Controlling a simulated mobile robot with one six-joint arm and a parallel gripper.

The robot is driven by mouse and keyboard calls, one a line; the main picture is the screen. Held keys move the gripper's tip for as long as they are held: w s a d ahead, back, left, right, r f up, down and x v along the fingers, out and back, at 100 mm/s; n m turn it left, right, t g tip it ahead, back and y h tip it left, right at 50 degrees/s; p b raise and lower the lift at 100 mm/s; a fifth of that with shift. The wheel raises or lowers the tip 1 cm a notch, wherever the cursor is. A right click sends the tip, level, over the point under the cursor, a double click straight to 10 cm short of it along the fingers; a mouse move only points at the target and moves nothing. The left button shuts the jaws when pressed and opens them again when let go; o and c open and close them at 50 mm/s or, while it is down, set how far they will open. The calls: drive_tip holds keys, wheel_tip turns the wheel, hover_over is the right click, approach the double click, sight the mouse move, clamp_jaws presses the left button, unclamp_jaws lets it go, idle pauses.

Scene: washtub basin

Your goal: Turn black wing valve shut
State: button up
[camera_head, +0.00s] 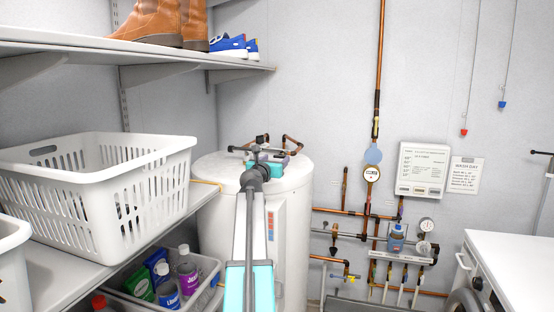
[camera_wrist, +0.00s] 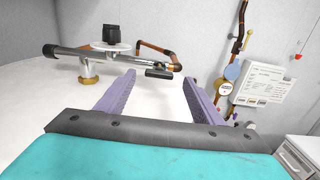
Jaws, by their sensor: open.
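The black wing valve (camera_wrist: 158,72) appears in the wrist view as a short dark crossbar at the end of a metal stem, on the pipework above the white tank. My gripper (camera_wrist: 159,77) is open, with its two purple fingers pointing toward the pipework. The wing lies between the fingertips in the picture, with no contact visible. The exact gap in depth is unclear. In the head view, my gripper (camera_head: 268,157) is over the tank top, and my arm hides part of the valve area.
The white tank (camera_head: 295,210) stands below the pipework. Copper pipe (camera_wrist: 160,50) bends behind the wing. A shelf with a white basket (camera_head: 95,190) is at left. Wall pipes and a gauge (camera_head: 372,174) are at right.

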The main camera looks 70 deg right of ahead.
sight(279, 156)
drive_tip(key=shift+w+d, duration=0.1)
drive_tip(key=shift+d, duration=1.7)
drive_tip(key=shift+c, duration=0.2)
